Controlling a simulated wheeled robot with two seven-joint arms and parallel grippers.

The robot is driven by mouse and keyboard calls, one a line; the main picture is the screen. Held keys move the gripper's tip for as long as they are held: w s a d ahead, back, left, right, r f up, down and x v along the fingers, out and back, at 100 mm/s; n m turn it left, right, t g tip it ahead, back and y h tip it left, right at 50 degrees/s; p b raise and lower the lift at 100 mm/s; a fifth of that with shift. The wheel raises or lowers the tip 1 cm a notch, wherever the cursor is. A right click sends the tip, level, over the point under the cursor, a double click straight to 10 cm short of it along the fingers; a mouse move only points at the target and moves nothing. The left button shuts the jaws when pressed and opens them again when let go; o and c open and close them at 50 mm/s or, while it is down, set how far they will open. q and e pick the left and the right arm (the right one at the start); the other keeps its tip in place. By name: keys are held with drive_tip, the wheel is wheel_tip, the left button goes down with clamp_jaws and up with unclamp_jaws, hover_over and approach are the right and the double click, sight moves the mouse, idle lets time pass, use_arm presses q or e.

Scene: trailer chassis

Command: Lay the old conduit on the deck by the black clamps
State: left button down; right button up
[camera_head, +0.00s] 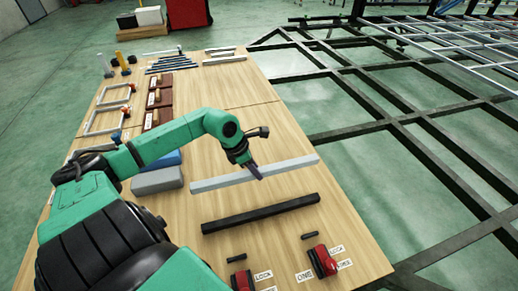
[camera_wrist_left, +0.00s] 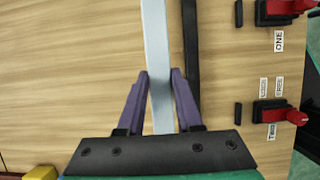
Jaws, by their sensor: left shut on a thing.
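My left gripper (camera_head: 254,171) is shut on a long light grey bar, apparently the conduit (camera_head: 292,164), near its middle. In the left wrist view the gripper's purple fingers (camera_wrist_left: 160,75) stand on both sides of the conduit (camera_wrist_left: 157,40). I cannot tell whether it touches the wooden deck (camera_head: 225,100) or hangs just above it. A black bar (camera_head: 262,213) lies roughly parallel on the near side. Beyond it are two small black pieces (camera_head: 237,259) (camera_head: 310,236) beside red-and-black lever clamps (camera_head: 322,262) (camera_head: 242,280). My right gripper is not in view.
Labels such as LOCK and ONE (camera_head: 304,276) lie by the clamps. Grey-blue blocks (camera_head: 158,181) and brown blocks (camera_head: 158,100) are at left. The dark trailer frame (camera_head: 440,130) runs along the right.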

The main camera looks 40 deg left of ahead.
sight(260, 198)
use_arm(q)
wheel_tip(260, 198, down, 13)
drive_tip(key=b, duration=0.2)
drive_tip(key=shift+b, duration=0.35)
drive_tip(key=shift+f, duration=0.15)
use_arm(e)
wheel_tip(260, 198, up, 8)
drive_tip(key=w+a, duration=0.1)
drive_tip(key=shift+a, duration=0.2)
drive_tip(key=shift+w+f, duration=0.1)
use_arm(q)
drive_tip(key=shift+f, duration=0.1)
drive_tip(key=c, duration=0.6)
unclamp_jaws()
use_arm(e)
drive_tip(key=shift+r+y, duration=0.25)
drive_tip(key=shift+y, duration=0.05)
